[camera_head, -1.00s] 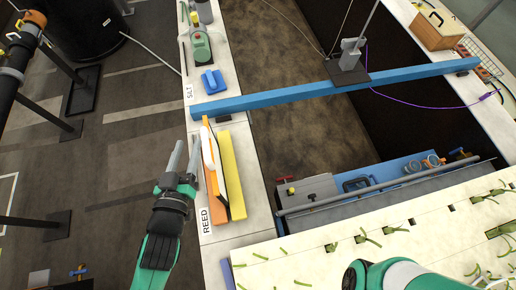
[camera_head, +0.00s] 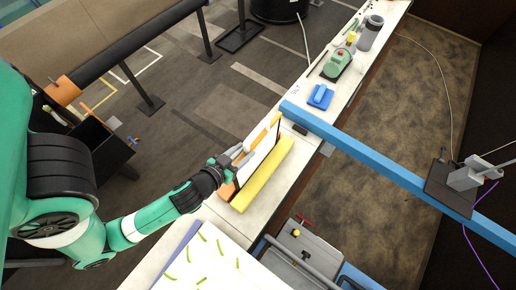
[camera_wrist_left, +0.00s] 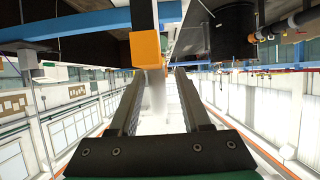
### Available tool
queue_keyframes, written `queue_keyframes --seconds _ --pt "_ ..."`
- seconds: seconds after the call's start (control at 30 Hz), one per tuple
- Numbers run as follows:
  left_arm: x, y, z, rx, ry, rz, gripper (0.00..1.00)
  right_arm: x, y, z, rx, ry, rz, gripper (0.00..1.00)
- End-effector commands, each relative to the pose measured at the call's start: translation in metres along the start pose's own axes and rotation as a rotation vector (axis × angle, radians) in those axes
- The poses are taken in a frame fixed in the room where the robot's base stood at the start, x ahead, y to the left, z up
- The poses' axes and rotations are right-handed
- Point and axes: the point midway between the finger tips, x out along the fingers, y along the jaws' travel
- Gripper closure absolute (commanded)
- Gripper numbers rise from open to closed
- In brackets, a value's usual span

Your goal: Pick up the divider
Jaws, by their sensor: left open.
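What I take to be the divider is a thin white panel (camera_head: 262,151) with orange along its edge. It stands on the white ledge beside a long yellow block (camera_head: 264,176). My left gripper (camera_head: 238,154) is at the panel's left side, with its fingers close to its near part. In the left wrist view, the open fingers (camera_wrist_left: 155,95) point up the picture, and an orange block end (camera_wrist_left: 146,48) shows just beyond their tips. I cannot tell whether the fingers touch the panel. My right gripper is out of view.
The blue beam (camera_head: 365,157) crosses the flume just beyond the panel. A blue block (camera_head: 320,97) and a green device (camera_head: 337,64) sit farther along the ledge (camera_head: 283,196). A white sheet with green strips (camera_head: 205,262) lies at the near end.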

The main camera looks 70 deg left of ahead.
Motion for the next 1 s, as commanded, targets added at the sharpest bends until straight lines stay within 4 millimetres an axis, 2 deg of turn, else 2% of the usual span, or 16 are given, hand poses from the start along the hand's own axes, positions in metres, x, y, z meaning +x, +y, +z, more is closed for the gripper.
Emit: queue_keyframes --seconds 0.1,0.27,0.5,0.6,0.83,1.0 --pt "0.013 0.0 0.0 -0.001 0.0 -0.001 0.53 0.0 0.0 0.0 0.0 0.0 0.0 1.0" --pt "0.017 0.001 0.001 0.001 0.001 0.001 0.53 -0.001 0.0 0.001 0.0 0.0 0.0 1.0" --pt "0.055 0.003 0.005 -0.002 0.003 0.0 0.53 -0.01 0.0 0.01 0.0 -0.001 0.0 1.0" --pt "0.065 0.003 0.004 0.0 0.002 0.001 0.53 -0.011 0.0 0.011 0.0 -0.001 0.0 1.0" --pt "0.066 0.003 0.004 0.001 0.0 0.002 0.53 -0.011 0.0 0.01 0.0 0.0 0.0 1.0" --pt "0.066 0.003 0.004 0.001 0.0 0.002 0.83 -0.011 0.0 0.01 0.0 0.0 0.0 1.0"
